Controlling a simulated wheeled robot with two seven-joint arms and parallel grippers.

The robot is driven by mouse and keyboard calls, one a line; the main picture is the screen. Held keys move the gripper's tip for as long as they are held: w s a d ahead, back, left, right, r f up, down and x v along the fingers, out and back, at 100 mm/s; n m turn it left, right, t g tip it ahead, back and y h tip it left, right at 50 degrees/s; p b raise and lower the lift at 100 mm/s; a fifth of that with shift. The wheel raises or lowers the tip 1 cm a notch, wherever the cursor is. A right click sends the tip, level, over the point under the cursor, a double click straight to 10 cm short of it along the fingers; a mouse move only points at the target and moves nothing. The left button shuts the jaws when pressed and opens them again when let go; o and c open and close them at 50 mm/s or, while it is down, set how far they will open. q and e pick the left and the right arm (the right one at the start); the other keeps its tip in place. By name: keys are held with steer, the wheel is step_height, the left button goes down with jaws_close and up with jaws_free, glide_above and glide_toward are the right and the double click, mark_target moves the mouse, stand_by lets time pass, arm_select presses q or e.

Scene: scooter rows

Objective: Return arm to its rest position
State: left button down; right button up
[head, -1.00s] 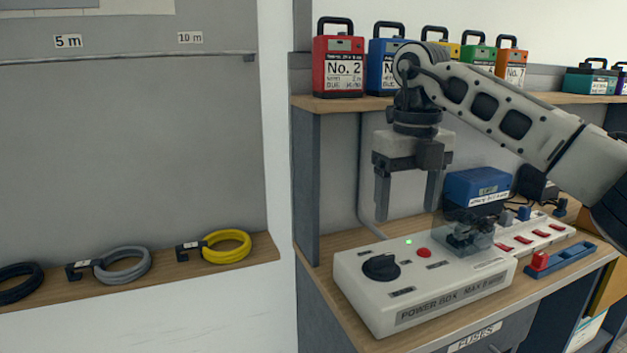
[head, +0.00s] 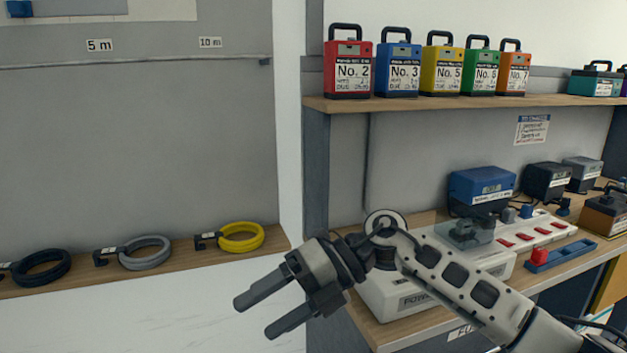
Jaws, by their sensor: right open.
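My right arm comes in from the lower right in the head view. Its gripper (head: 262,317) is low in front of the bench, to the left of the white power box (head: 398,298). The fingers point left and down, apart, with nothing between them. The arm and wrist hide much of the power box, including its dial. My left gripper is not in view.
Coiled cables in black (head: 42,268), grey (head: 146,252) and yellow (head: 240,238) lie on the left ledge. Numbered battery cases, such as the red No. 2 (head: 348,82), stand on the upper shelf. A white power strip (head: 535,228) and blue charger (head: 482,188) sit on the bench.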

steer(key=s+a+r+m+t+y, duration=0.1)
steer(key=s+a+r+m+y, duration=0.2)
steer(key=y, duration=0.4)
steer(key=d+f+m+t+h+p, duration=0.1)
steer(key=d+f+m+t+h, duration=0.65)
steer(key=m, duration=0.85)
steer(key=d+f+m+t+h, duration=0.4)
steer(key=d+f+m+t, duration=0.45)
steer(key=m+t, duration=0.6)
steer(key=s+d+f+m+g+h, duration=0.2)
steer(key=s+d+f+m+g, duration=0.1)
steer(key=s+f+g, duration=0.1)
steer(key=s+d+f+m+g+h, duration=0.2)
steer(key=s+d+f+m+g, duration=0.1)
steer(key=s+f, duration=0.3)
steer(key=shift+s+d+f+g+p, duration=0.3)
steer(key=shift+s+d+g, duration=0.1)
steer(key=shift+s, duration=0.6)
steer(key=shift+m, duration=0.25)
